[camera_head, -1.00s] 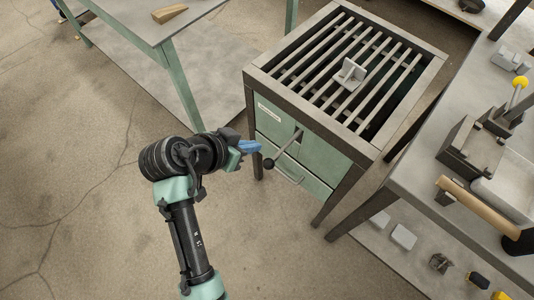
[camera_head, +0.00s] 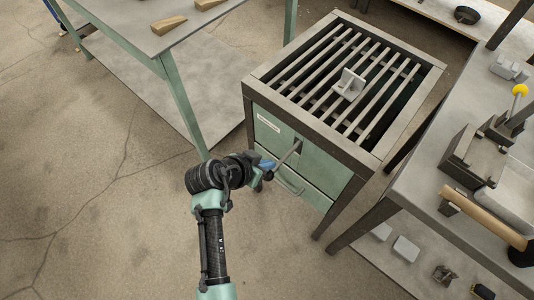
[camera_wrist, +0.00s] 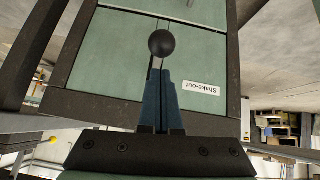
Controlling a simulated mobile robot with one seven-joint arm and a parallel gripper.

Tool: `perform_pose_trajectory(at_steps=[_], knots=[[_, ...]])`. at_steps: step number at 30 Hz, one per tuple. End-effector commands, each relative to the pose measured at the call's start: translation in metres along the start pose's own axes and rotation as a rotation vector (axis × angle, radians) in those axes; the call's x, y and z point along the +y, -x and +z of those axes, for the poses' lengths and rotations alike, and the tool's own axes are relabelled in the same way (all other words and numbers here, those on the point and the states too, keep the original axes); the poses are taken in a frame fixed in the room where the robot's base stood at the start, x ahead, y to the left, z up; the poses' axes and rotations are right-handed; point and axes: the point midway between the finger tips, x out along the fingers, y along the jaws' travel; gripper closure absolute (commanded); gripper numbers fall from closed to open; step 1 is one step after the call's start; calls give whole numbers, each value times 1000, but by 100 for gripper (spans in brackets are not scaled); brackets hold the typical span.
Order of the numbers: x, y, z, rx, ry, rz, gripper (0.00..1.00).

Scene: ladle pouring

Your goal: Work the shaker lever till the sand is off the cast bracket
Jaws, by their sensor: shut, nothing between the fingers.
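The cast bracket (camera_head: 348,84), light grey, sits on the slatted grate of the shake-out stand (camera_head: 400,148). The shaker lever (camera_head: 291,152) sticks out of the green front panel, its lower end close to my gripper. Its black ball knob (camera_wrist: 162,43) shows in the wrist view, straight beyond my fingertips. My gripper (camera_head: 268,167), with blue fingers, is shut and empty in front of the stand. In the wrist view the fingertips (camera_wrist: 160,74) are together just short of the knob; I cannot tell whether they touch it. Any sand on the bracket is too small to make out.
A drawer handle (camera_head: 290,186) lies below the lever. A workbench (camera_head: 405,190) with tools stands close on the right, and a green-legged table (camera_head: 150,42) with wooden wedges (camera_head: 168,25) stands at upper left. The floor at left is clear.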

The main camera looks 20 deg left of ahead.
Motion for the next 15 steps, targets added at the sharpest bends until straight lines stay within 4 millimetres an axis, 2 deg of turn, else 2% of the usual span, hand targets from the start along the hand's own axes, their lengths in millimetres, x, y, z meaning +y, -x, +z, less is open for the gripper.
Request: perform_pose_trajectory(at_steps=[3,15], knots=[[0,-1,6,0,2,0,100],[0,-4,9,6,1,1,100]])
